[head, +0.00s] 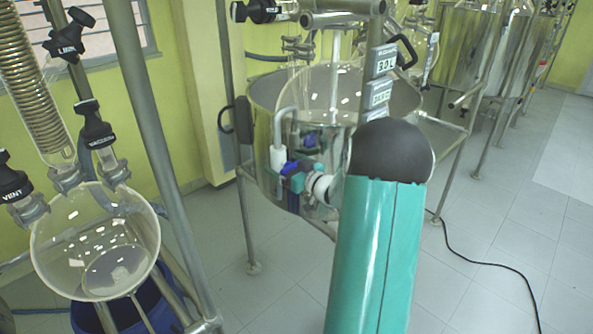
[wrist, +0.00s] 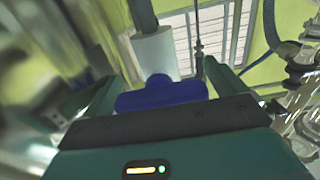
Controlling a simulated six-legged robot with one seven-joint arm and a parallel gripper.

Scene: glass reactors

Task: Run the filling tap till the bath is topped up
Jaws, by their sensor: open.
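The steel bath (head: 262,100) stands at centre in the head view, with a clear glass vessel (head: 325,92) inside it. A grey pipe with a white sleeve (head: 277,158) hangs at its front. The filling tap's blue handle (head: 290,167) is just below the sleeve. My gripper (head: 303,176) is at the handle, partly hidden by my own arm. In the wrist view the blue handle (wrist: 160,92) lies between the open fingers of my gripper (wrist: 150,80), with the white sleeve (wrist: 156,52) behind it. Contact cannot be told. The water level is not clear.
A round glass flask (head: 95,245) in a steel frame (head: 150,120) stands at the left, over a blue container (head: 145,310). More steel vessels (head: 465,50) stand at the back right. A black cable (head: 500,265) lies on the tiled floor, which is otherwise open at right.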

